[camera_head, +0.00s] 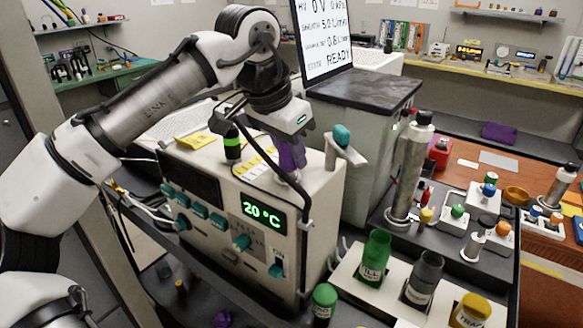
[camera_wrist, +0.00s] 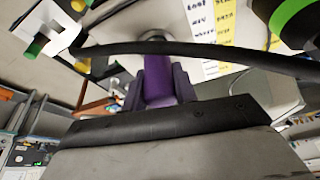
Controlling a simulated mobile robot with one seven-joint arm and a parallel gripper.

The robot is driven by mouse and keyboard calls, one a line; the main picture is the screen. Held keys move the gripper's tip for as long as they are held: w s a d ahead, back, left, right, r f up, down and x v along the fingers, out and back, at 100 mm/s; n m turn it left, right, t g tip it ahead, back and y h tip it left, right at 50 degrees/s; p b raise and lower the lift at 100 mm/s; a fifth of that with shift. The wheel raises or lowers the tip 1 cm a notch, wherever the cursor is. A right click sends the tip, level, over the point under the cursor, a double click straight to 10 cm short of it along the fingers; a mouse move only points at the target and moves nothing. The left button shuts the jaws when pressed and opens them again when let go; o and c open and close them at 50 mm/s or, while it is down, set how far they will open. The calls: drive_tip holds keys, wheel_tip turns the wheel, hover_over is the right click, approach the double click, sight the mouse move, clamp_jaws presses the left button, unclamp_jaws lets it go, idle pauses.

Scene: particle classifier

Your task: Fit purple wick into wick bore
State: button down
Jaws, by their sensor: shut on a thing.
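My gripper (camera_head: 291,138) is shut on the purple wick (camera_head: 291,154), just above the top of the cream instrument box (camera_head: 318,180). In the wrist view the purple wick (camera_wrist: 158,82) sits between the two dark fingers and points away from the camera. A round grey fitting (camera_wrist: 152,36) shows just beyond the wick's far end; I cannot tell whether this is the wick bore or whether the wick touches it. In the head view the wick's lower end is hard to make out, and no bore is clearly visible.
A black bottle with a green band (camera_head: 232,142) stands left of my gripper on the box. A black cable (camera_wrist: 200,52) crosses close to the wick. Green, grey and yellow cups (camera_head: 374,260) stand in front at right.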

wheel_tip(320, 180, down, 2)
drive_tip(key=shift+w+b, duration=0.15)
drive_tip(key=shift+b, duration=0.3)
drive_tip(key=shift+r, duration=0.15)
drive_tip(key=c, duration=1.1)
unclamp_jaws()
drive_tip(key=v, duration=1.2)
drive_tip(key=shift+b, duration=0.35)
